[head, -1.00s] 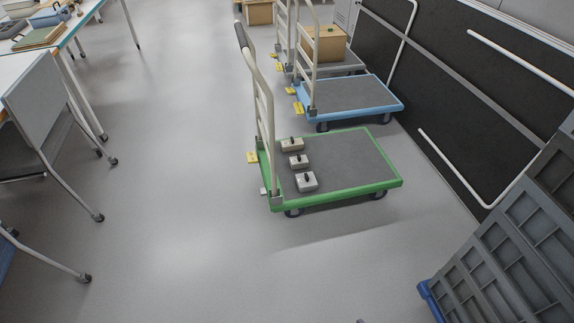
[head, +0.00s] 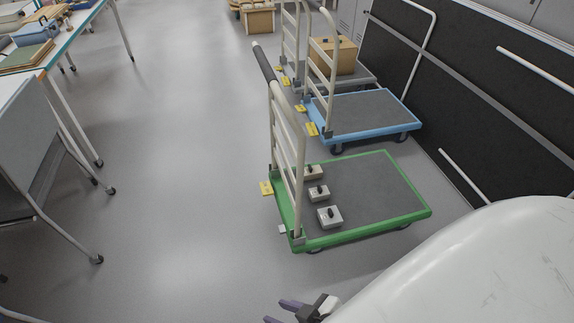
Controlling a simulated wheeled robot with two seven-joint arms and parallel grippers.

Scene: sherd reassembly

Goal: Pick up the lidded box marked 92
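Three small pale lidded boxes with dark knobs stand in a row on the green-edged cart (head: 380,190), beside its handle frame. They are the far box (head: 313,174), the middle box (head: 318,193) and the near box (head: 329,217). No number can be read on any of them, so I cannot tell which is marked 92. My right gripper (head: 274,312) shows at the bottom edge, partly cut off. Its two purple fingers are apart with nothing between them, well short of the cart. My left gripper is out of view.
A blue-edged cart (head: 365,114) stands behind the green one, with a grey cart carrying a cardboard box (head: 333,56) beyond. A dark panel (head: 480,100) lines the right side. A table (head: 50,50) and chair (head: 30,145) stand at left. The floor between is clear.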

